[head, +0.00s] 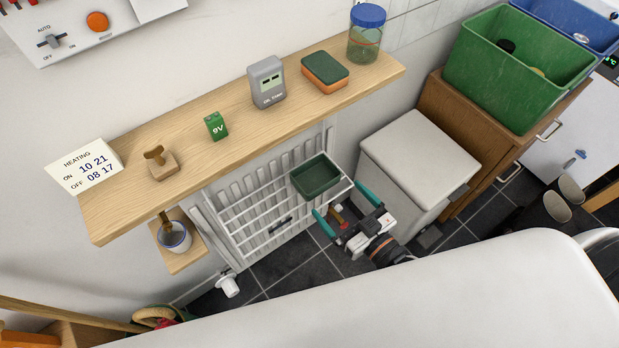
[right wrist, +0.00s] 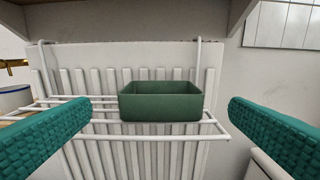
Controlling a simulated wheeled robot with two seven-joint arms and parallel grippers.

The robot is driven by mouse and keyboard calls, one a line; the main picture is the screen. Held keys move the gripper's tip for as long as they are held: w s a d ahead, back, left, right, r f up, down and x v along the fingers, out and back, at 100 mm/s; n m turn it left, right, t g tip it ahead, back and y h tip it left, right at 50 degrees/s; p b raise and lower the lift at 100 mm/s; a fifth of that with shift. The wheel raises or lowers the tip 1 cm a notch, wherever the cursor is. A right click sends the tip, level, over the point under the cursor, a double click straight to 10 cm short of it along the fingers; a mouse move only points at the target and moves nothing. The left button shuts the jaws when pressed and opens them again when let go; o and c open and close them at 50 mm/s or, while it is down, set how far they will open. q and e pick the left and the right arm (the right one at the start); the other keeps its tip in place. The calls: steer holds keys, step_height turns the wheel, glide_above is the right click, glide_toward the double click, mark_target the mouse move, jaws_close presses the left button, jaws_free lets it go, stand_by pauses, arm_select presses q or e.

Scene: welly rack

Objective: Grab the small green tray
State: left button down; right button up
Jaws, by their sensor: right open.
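The small green tray (head: 316,177) is a dark green open box. It sits on the right end of the white wire rack (head: 262,222) that hangs on the radiator, below the wooden shelf. In the right wrist view the tray (right wrist: 161,102) is straight ahead, between the two teal fingers and some way beyond them. My right gripper (head: 341,204) is open and empty, in front of the tray and apart from it. Its fingers also show at both sides of the right wrist view (right wrist: 160,135). My left gripper is not in view.
The wooden shelf (head: 215,157) overhangs the rack and carries a grey device (head: 266,83), a green 9V battery (head: 215,126), a sponge (head: 325,71) and a jar (head: 366,36). A white bin (head: 419,158) stands right of my right gripper. A white rounded surface fills the foreground.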

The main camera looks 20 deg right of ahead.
mark_target(326, 185)
steer(key=x, duration=0.4)
steer(key=shift+w, duration=0.2)
steer(key=x, duration=0.5)
steer(key=shift+w+a, duration=0.15)
steer(key=shift+w, duration=0.25)
steer(key=c, duration=0.7)
